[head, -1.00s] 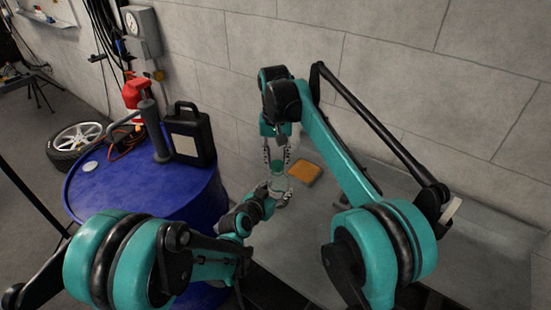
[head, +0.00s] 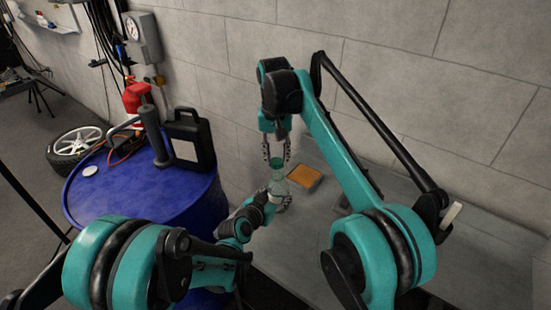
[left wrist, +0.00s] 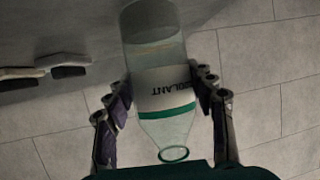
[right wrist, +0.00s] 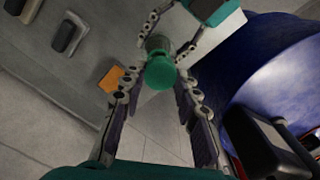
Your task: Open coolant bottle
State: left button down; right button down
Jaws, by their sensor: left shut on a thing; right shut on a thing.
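The clear coolant bottle (head: 278,186) stands roughly upright in my left gripper (head: 279,198), which is shut around its body. In the left wrist view, the bottle (left wrist: 163,88) shows a white label with a green band. Its mouth is an open green-rimmed ring, with no cap on it. My right gripper (head: 276,153) points down from above and is shut on the green cap (head: 277,162). The cap (right wrist: 161,73) also shows between the right fingers in the right wrist view, just above the bottle. The exact gap between cap and neck is hard to judge.
An orange pad (head: 304,180) lies on the grey bench (head: 350,192) behind the bottle. A concrete wall closes the back.

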jog(key=shift+s+r, duration=0.1)
jog(key=shift+r, duration=1.15)
pick_arm(q)
jog(key=shift+c, duration=2.4)
grip_release()
